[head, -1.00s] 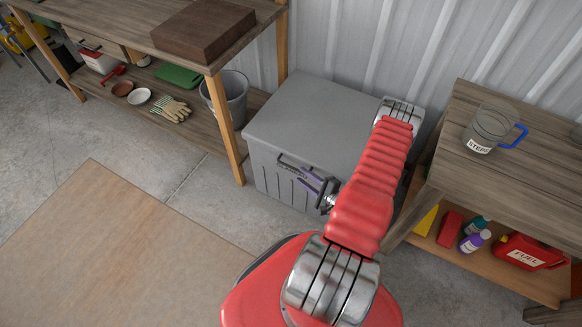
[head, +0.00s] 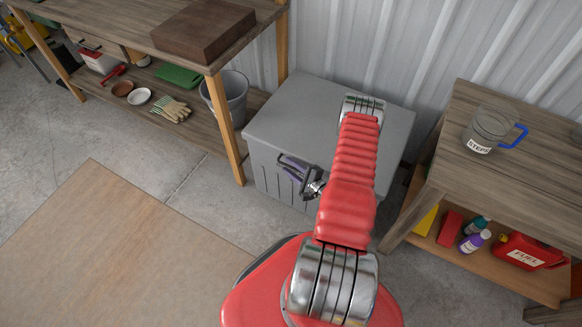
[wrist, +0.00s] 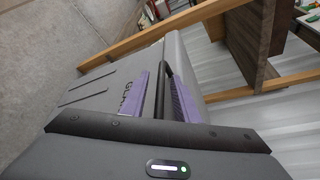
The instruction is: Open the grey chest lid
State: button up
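The grey chest (head: 285,118) stands against the corrugated wall between two wooden benches, with its lid shut. Its dark handle is on the front face near the top; my gripper largely covers it in the head view. In the wrist view the black handle bar (wrist: 167,66) lies between my gripper's two purple-padded fingers. My gripper (head: 290,164) is at the chest front with its fingers apart. In the wrist view (wrist: 160,88) the bar is closer to the right finger, and a gap shows by the left one. Contact with the bar is not clear.
The left bench (head: 150,35) has a brown block (head: 203,30) on top; a grey bucket (head: 230,98) stands under it. The right bench (head: 500,190) carries a clear jug (head: 487,128). Open concrete and a brown floor mat (head: 110,240) lie in front at left.

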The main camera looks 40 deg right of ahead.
grip_shut()
dwell(0.6)
